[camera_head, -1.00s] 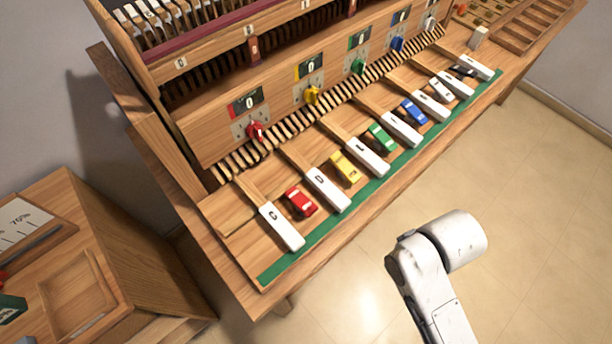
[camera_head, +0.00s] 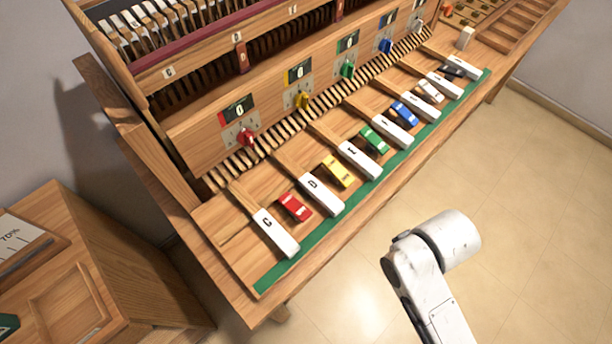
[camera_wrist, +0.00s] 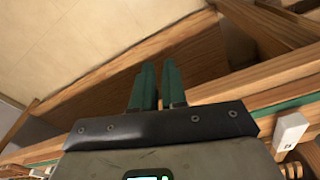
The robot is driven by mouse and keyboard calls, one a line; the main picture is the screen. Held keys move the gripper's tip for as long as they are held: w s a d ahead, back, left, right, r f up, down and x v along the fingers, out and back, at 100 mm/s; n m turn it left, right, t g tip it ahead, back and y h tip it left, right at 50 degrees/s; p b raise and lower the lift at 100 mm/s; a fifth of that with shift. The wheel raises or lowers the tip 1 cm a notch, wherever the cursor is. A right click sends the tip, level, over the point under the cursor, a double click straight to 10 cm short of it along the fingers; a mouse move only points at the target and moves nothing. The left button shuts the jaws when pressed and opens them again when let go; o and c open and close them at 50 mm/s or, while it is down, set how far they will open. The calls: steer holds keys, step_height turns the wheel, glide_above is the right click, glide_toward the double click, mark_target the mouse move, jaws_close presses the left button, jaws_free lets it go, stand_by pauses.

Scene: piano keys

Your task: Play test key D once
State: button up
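The D key (camera_head: 321,194) is a white key with a black letter D, between the red and yellow toy cars in the head view. It looks level with the white keys beside it. My gripper is out of the head view; only my white arm links show, right of and in front of the keyboard. In the wrist view my gripper (camera_wrist: 158,66) has its two green fingers almost together, with nothing between them. They point over the bench's wooden edge and floor. One white key (camera_wrist: 291,130) shows at the right there; its letter cannot be read.
The C key (camera_head: 275,233) is left of D, with a red car (camera_head: 295,207) between. A yellow car (camera_head: 338,171) is right of D. A green strip (camera_head: 300,262) runs along the front. A wooden cabinet (camera_head: 95,265) stands at left. Floor at right is open.

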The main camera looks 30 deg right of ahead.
jaws_close()
stand_by(0.8)
stand_by(1.0)
